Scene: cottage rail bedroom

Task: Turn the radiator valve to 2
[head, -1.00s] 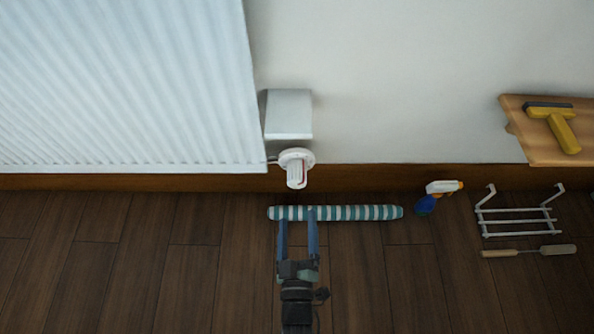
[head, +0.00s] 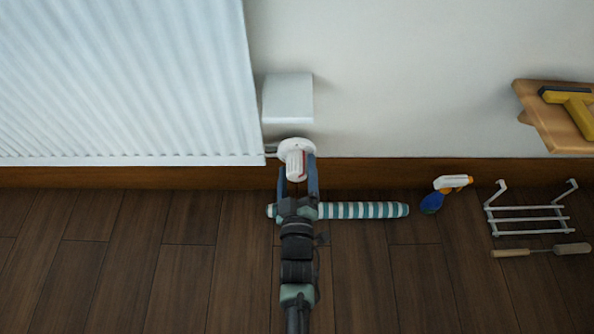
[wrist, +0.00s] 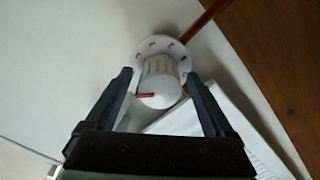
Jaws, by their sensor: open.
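The white radiator valve (head: 296,163) sticks out from the wall at the radiator's lower right corner. In the wrist view the valve knob (wrist: 160,84) shows a ribbed body, a round dial plate with dark marks behind it, and a red pointer (wrist: 146,95) on its left side. The marks are too small to read. My gripper (head: 298,175) is open, with one finger on each side of the knob. In the wrist view the fingers (wrist: 163,92) stand left and right of the knob, with a gap visible at the left; contact at the right cannot be told.
The white radiator (head: 130,80) fills the upper left. A white box (head: 288,98) is on the wall above the valve. A striped roll (head: 360,210) lies beneath my gripper. A spray bottle (head: 440,192), a wire rack (head: 530,215) and a wooden shelf (head: 560,125) are at right.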

